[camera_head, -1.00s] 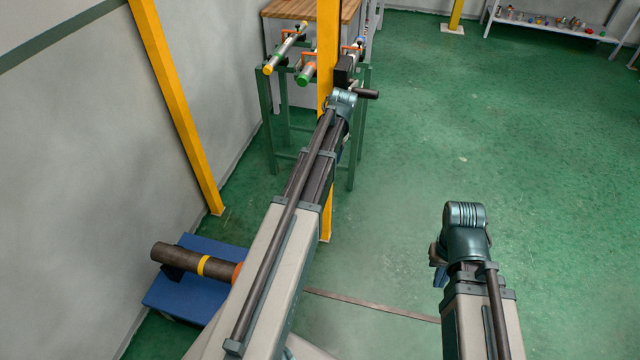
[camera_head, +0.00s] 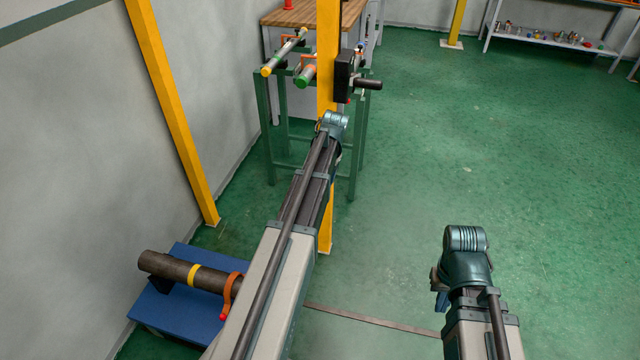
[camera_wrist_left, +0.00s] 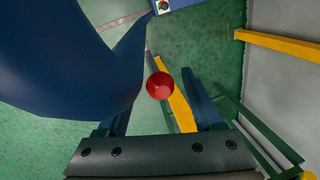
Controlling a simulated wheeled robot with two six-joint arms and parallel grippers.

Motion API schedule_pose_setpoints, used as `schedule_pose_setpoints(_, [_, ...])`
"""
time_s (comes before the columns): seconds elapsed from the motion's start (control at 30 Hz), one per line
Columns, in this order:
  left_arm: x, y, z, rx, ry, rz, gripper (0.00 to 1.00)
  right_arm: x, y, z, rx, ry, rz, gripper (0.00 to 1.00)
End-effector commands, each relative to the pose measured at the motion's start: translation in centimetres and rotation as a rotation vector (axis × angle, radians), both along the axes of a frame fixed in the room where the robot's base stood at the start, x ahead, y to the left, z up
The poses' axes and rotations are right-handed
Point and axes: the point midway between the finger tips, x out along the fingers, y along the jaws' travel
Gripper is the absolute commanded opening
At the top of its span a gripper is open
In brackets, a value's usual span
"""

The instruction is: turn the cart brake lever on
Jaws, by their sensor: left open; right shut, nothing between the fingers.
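A red ball-shaped knob (camera_wrist_left: 160,86) shows in the left wrist view, in line with the gap between the fingers of my left gripper (camera_wrist_left: 165,98). The gripper is open, and I see no finger touching the knob. Its stem is hidden, so I cannot tell whether it is the brake lever. In the head view my left wrist is in front of the yellow post and the left fingers are hidden. My right gripper (camera_head: 438,285) is at the lower right, low over the floor. It is shut and empty, mostly hidden behind its wrist.
A dark box (camera_head: 344,76) with a short bar is by the yellow post (camera_head: 327,225). Behind it, a green frame (camera_head: 270,140) holds pipes. A brown pipe (camera_head: 160,265) lies on a blue stand (camera_head: 175,313) at the lower left. The green floor on the right is clear.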

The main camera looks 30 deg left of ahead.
Motion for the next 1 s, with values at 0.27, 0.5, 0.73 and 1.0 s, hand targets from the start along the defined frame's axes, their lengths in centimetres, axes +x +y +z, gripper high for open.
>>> schedule_pose_setpoints(0.27, [0.0,0.0,0.08,0.0,0.0,0.0,0.5,0.0,0.0,0.08,0.0,0.0,0.0,0.0])
schedule_pose_setpoints(0.5, [-0.01,0.01,0.07,0.0,0.0,0.0,0.07,0.0,0.0,0.08,0.0,0.0,0.0,0.0])
schedule_pose_setpoints(0.73, [-0.01,0.01,0.07,0.0,0.0,0.0,0.0,0.0,-0.01,0.07,0.0,0.0,0.0,0.0])
schedule_pose_setpoints(1.0, [-0.01,0.0,0.07,0.0,0.0,0.0,0.0,0.0,-0.01,0.07,0.0,0.0,0.0,0.0])
